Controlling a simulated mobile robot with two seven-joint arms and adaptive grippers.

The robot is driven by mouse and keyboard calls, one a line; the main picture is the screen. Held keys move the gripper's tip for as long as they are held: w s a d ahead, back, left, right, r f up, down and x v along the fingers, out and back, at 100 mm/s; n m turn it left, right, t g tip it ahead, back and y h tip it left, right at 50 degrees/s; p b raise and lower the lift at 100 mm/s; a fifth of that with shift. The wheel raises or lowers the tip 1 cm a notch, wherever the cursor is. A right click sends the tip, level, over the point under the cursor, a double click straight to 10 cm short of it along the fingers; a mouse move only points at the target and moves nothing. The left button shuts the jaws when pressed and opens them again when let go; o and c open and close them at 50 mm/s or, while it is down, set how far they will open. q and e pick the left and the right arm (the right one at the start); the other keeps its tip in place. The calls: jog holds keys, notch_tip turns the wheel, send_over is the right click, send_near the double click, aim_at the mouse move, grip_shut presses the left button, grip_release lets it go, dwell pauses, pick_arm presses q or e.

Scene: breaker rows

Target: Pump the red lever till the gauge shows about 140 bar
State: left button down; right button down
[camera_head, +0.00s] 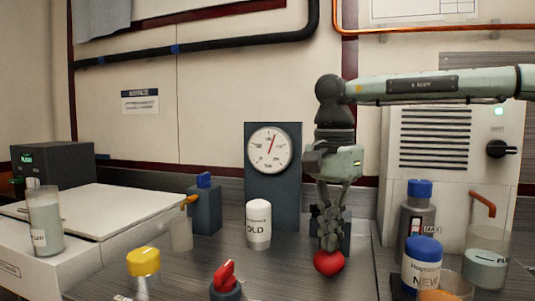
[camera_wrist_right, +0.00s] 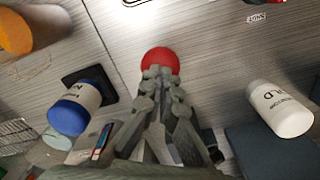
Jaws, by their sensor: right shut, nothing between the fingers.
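The round red knob of the lever (camera_head: 328,263) is low in the head view, right of centre; it also shows in the wrist view (camera_wrist_right: 160,61). My right gripper (camera_head: 330,243) points down at the knob with its fingers closed and empty. Its fingertips overlap the knob's near edge in the wrist view (camera_wrist_right: 160,74); I cannot tell whether they touch. The fingers hide most of the dark lever mount behind. The white round gauge (camera_head: 270,149) stands on a dark upright panel. Its red needle points up and slightly right; the numbers are too small to read. My left gripper is not in view.
A white OLD bottle (camera_head: 258,224) stands left of the knob, and a blue-capped NEW bottle (camera_head: 422,268) right of it. A red knob on a dark base (camera_head: 225,278) and a yellow-capped container (camera_head: 143,270) are at the front. A beaker (camera_head: 485,262) stands far right.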

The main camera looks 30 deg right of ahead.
notch_tip(320, 180, up, 6)
jog(key=p, duration=0.5)
jog(key=shift+r, duration=0.1)
notch_tip(320, 180, up, 2)
jog(key=shift+r, duration=0.15)
dwell(1.0)
